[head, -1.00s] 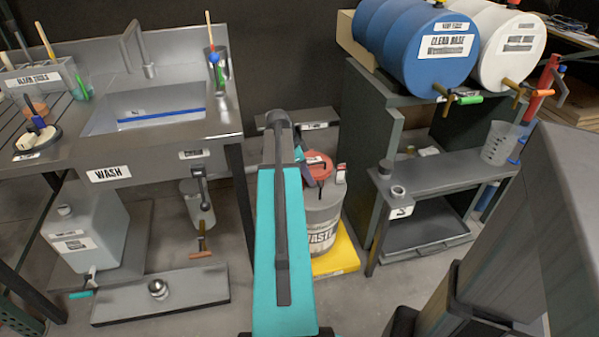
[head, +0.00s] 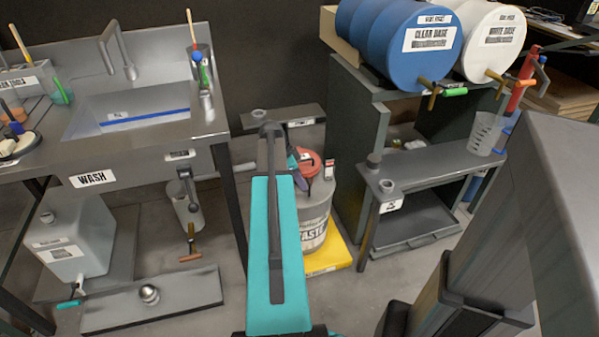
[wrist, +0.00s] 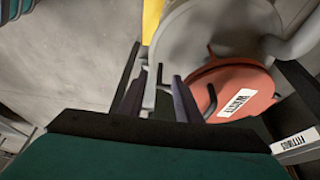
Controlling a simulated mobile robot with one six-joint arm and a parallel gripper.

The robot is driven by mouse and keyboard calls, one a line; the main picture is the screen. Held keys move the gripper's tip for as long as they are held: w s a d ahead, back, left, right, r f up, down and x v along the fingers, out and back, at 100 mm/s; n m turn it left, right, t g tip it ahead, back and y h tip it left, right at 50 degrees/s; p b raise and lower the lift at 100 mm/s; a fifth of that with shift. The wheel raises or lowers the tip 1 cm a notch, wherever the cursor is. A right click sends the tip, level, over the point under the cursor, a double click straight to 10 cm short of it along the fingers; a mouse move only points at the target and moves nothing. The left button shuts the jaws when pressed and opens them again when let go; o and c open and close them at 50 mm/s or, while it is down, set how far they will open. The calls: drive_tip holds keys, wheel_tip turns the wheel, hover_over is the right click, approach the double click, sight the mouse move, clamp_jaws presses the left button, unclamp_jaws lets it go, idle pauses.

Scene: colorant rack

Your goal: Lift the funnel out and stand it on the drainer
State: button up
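The grey waste can (head: 316,218) stands on a yellow base, with a red lid (head: 309,163) on top; the lid also shows in the wrist view (wrist: 241,87). My gripper (head: 294,162) is at the left side of the lid, low by the can's top and partly hidden by my arm. In the wrist view my gripper's fingers (wrist: 158,80) are apart, with a thin grey upright piece between them. I cannot tell whether they touch it, or whether it belongs to the funnel. No clear funnel shape shows. A ribbed counter strip (head: 45,106), possibly the drainer, lies left of the sink.
The sink (head: 135,108) is at the left with a tap behind it. A grey bench (head: 440,165) with a measuring jug (head: 486,134) stands right of the can, below blue (head: 400,45) and white (head: 492,40) drums. A label reading FITTINGS (wrist: 293,141) is close to the gripper's right.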

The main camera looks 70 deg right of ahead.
drive_tip(key=shift+x, duration=1.4)
drive_tip(key=shift+b+x, duration=0.45)
drive_tip(key=shift+x, duration=2.2)
drive_tip(key=shift+s, duration=0.1)
drive_tip(key=shift+r, duration=0.1)
clamp_jaws()
